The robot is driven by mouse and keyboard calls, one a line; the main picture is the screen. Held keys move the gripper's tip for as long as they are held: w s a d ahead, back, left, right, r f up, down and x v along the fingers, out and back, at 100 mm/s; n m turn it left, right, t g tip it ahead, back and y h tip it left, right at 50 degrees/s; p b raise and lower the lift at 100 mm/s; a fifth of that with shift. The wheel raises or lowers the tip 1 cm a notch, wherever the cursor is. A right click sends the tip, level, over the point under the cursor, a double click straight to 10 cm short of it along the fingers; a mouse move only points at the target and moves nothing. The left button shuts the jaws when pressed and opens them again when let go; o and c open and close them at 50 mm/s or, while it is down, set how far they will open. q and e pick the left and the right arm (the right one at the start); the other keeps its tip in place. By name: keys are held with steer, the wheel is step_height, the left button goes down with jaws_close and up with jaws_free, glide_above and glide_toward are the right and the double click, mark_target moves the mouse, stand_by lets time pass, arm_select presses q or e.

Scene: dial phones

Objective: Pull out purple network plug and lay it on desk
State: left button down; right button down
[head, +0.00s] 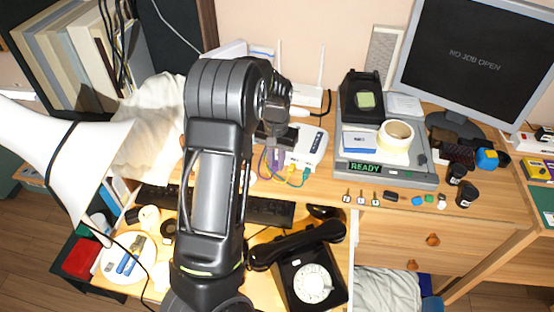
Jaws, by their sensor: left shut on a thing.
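My left gripper (274,139) reaches over the desk (340,185) and is shut on the purple network plug (276,156), whose purple part shows just below the fingers. The gripper hides most of the plug. The plug is close to the front of a white network box (310,148); I cannot tell whether it is in or out of its socket. A teal cable (295,183) runs on the desk in front of the box. My right gripper is not in view.
A black dial phone (310,280) stands in front, below a dark keyboard (268,211). A grey device with a READY display (365,169), a tape roll (397,134) and several small items stand to the right. Some bare desk lies between the box and the keyboard.

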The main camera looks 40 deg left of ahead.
arm_select(q)
steer(key=shift+s+d, duration=0.25)
steer(key=shift+s, duration=0.65)
steer(key=shift+r, duration=0.15)
steer(key=shift+r+p, duration=1.65)
steer(key=shift+r, duration=0.2)
